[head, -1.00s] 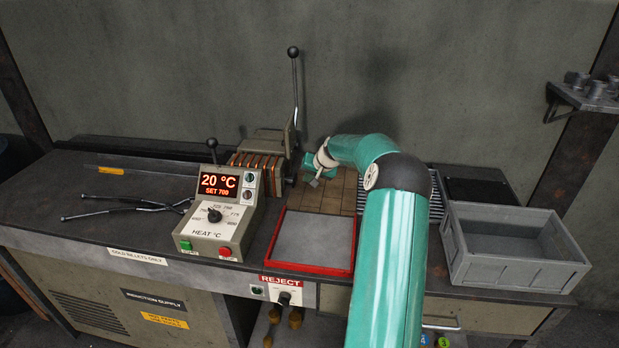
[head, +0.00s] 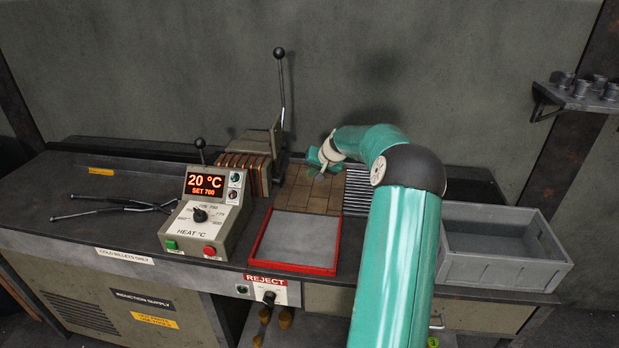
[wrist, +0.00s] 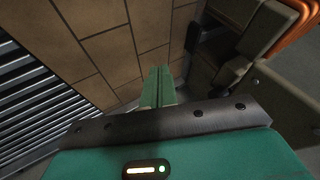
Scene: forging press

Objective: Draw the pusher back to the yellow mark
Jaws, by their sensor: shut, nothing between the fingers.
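A short upright lever with a black ball knob (head: 200,143), which may be the pusher's handle, stands behind the heat control box at the left end of the copper coil (head: 243,170). The pusher's body is hidden or cannot be told apart. A yellow mark (head: 101,171) lies on the dark bench, left of the knob and well apart from it. My gripper (head: 320,176) is over the tan brick tiles, right of the coil and apart from the knob. In the wrist view its green fingers (wrist: 157,88) are together and empty, above the bricks.
A tall lever (head: 280,95) rises beside the coil. The heat control box (head: 203,222) reads 20 °C. Tongs (head: 125,207) lie on the bench below the yellow mark. A red-rimmed tray (head: 292,270) is in front, a grey crate (head: 505,270) at right. The bench around the yellow mark is clear.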

